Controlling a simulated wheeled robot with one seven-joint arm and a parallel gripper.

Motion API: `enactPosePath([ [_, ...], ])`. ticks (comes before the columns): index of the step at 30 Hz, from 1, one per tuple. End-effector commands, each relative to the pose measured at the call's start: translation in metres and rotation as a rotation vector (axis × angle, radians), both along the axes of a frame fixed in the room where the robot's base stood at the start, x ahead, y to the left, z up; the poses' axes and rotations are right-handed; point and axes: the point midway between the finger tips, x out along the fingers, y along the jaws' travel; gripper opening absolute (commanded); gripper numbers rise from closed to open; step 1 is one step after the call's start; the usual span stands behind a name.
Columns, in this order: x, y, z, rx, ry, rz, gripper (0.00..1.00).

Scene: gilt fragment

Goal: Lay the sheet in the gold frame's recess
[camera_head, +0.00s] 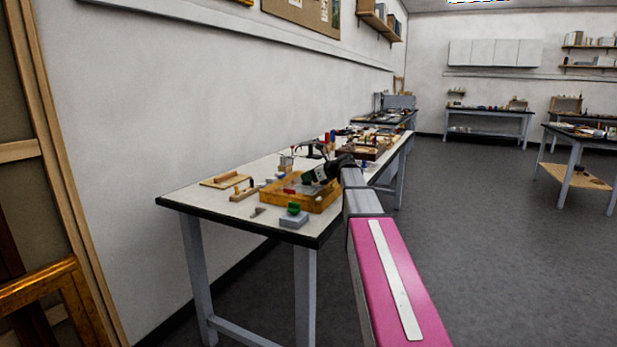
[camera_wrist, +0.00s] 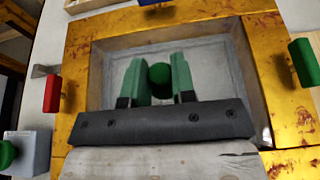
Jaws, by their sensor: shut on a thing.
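The gold frame (camera_head: 318,206) lies on the near table and fills much of the wrist view (camera_wrist: 82,50), its gilt worn with reddish patches. My gripper (camera_wrist: 158,62) is over its recess, with two green fingers shut on a round green knob (camera_wrist: 160,76). A pale grey, see-through-looking sheet (camera_wrist: 215,75) shows below the knob, inside the frame's opening. I cannot tell whether it touches the recess floor. My gripper's dark body hides the near part of the opening. In the head view my gripper (camera_head: 316,174) reaches the frame from the right.
A grey block with a green knob (camera_head: 293,219) stands at the table's front edge. A red block (camera_wrist: 52,94) and a green block (camera_wrist: 305,62) flank the frame. A wooden board (camera_head: 226,181) lies behind left. More tools crowd the table's far end.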

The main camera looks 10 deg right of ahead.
Motion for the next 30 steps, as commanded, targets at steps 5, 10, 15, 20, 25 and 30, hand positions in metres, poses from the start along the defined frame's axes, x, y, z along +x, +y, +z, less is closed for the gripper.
enactPosePath([
  [5, 0.000, 0.000, -0.004, 0.001, -0.001, 0.000, 0.00],
  [10, 0.000, 0.000, -0.008, 0.001, -0.001, -0.001, 0.00],
  [15, 0.000, 0.000, -0.008, 0.001, -0.001, 0.000, 0.50],
  [20, 0.000, 0.000, -0.008, 0.000, 0.000, 0.000, 0.50],
  [25, 0.000, 0.000, -0.005, -0.001, -0.001, 0.000, 0.50],
  [30, -0.007, -0.008, 0.009, -0.001, -0.001, -0.001, 0.50],
])
